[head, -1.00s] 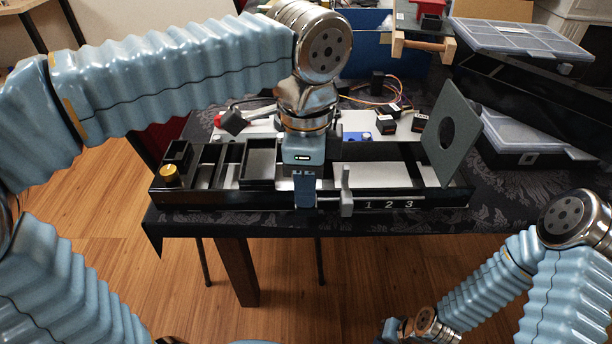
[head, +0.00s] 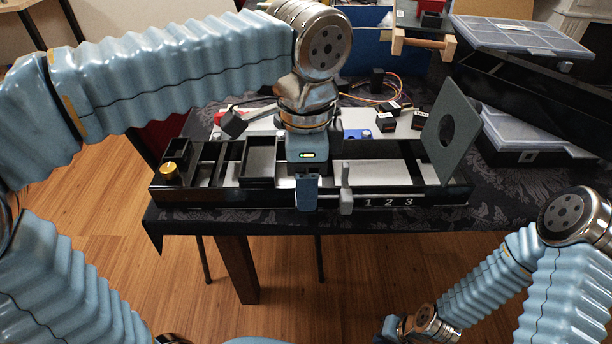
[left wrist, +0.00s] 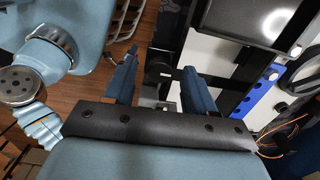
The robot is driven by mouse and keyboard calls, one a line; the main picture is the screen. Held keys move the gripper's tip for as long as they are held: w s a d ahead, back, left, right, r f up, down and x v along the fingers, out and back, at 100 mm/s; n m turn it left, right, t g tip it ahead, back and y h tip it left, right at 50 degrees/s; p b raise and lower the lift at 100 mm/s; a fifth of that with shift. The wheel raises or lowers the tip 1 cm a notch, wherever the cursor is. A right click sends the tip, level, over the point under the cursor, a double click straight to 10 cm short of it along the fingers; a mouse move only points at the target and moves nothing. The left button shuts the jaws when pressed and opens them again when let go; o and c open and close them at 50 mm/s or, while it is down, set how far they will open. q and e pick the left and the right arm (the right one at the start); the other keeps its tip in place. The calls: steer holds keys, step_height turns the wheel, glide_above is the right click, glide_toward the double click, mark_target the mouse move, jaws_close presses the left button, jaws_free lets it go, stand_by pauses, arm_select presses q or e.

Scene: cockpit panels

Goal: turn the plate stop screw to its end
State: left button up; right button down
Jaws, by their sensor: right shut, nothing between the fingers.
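A black fixture box (head: 235,197) lies along the table front. A grey upright stop block (head: 346,192) stands at its front edge, left of the numbers 1, 2 and 3. I cannot make out the screw itself clearly. My left gripper (head: 307,203) points down at the front edge, just left of the block. In the left wrist view its two blue fingers (left wrist: 160,90) are apart, with a grey part showing in the gap; I cannot tell if they touch it. The hand of my right gripper (head: 391,328) is low at the bottom edge, away from the fixture, its fingers hardly visible.
A grey plate with a round hole (head: 447,128) stands tilted at the fixture's right end. A brass knob (head: 170,169) sits at the left end. Small black blocks (head: 389,121) and cables lie behind. Clear-lidded cases (head: 520,36) are at the right.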

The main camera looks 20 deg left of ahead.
arm_select(q)
step_height(320, 180, up, 14)
stand_by(0.6)
steer(key=shift+f, duration=0.1)
